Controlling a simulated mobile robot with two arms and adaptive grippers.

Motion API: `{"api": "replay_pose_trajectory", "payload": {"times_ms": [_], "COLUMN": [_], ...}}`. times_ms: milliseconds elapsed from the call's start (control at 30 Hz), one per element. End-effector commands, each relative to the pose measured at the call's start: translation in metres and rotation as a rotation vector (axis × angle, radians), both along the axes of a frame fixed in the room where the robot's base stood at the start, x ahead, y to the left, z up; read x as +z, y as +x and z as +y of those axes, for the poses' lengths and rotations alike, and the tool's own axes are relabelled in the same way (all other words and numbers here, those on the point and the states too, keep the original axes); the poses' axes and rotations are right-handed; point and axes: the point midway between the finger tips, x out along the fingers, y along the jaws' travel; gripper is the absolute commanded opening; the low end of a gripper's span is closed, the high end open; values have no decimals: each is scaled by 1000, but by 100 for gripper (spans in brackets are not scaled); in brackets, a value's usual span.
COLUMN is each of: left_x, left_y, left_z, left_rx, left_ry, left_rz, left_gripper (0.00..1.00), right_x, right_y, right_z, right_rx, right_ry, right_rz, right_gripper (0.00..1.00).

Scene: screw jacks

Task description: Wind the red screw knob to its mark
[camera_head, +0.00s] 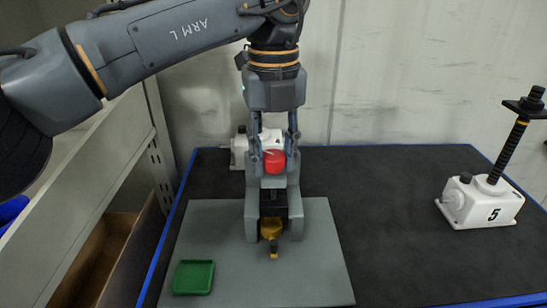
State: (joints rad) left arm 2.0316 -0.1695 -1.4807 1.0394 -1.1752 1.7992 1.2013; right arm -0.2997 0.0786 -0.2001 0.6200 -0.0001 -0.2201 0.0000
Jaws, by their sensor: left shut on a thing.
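The red screw knob (274,160) sits at the top of a grey jack frame (251,215) on a grey mat (320,262). My left gripper (274,150) comes down from above and is shut on the red knob, with a finger on each side. A yellow-gold part (271,228) with a small handle shows low at the front of the frame. A pale line shows on the knob's top, but I cannot tell whether it is the mark. My right gripper is not in view.
A white jack marked 5 (482,203) with a black threaded screw (508,150) stands at the right. Another white jack (238,150) is partly hidden behind my gripper. A green tray (193,277) lies front left.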

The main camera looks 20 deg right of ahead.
Motion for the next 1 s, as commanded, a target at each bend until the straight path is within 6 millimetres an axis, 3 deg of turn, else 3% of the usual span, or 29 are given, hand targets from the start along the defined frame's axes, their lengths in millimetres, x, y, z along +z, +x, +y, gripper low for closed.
{"api": "replay_pose_trajectory", "payload": {"times_ms": [1000], "left_x": [-6], "left_y": [-1], "left_z": [0], "left_rx": [962], "left_ry": [10], "left_rz": [1], "left_gripper": [3], "right_x": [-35], "right_y": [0], "right_z": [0], "right_rx": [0], "right_ry": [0], "right_rz": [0], "right_gripper": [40]}}
